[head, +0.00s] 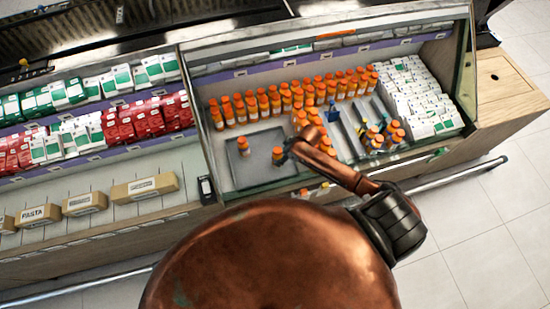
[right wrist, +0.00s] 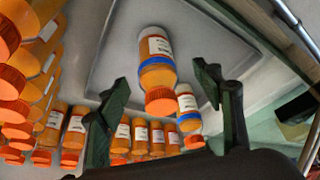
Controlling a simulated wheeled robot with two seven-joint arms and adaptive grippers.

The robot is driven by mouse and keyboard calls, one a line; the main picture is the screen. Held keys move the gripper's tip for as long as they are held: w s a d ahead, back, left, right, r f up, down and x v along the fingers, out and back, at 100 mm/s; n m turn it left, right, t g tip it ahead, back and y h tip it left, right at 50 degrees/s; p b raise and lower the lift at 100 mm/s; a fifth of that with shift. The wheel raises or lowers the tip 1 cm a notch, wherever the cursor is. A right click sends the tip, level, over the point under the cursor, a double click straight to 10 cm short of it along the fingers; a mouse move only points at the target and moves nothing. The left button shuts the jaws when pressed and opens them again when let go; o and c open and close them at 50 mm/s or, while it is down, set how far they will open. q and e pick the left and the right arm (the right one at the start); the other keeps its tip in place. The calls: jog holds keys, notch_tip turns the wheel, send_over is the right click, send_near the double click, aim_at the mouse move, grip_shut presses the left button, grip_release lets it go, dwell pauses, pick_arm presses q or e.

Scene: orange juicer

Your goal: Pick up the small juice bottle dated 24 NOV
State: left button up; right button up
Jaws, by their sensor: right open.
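Two small orange juice bottles, one (head: 243,146) at left and one (head: 277,155) at right, stand apart on a grey tray (head: 260,168) in the display case. My right gripper (head: 290,150) is beside the right-hand bottle. In the right wrist view my right gripper (right wrist: 162,88) is open, its two dark green fingers apart. One bottle with a blue band and white label (right wrist: 157,72) shows in the gap, beyond the fingers. A second blue-banded bottle (right wrist: 187,108) is near the right finger. The label dates are too small to read. My left gripper is not in view.
Rows of orange bottles (head: 265,103) stand behind the tray; several more bottles (head: 385,135) stand right. White cartons (head: 415,95) fill the case's right end. A glass front edge (head: 260,190) borders the tray. Shelves of red packs (head: 150,118) lie left.

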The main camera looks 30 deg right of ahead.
jog(key=shift+w+d+f, duration=0.1)
jog(key=shift+w+f, duration=0.2)
jog(key=shift+f, duration=0.5)
jog(key=b+x, duration=0.1)
jog(key=x, duration=0.6)
jog(key=shift+c, duration=0.6)
jog(key=shift+d, duration=0.1)
jog(key=c, duration=1.4)
jog(key=shift+r, duration=0.15)
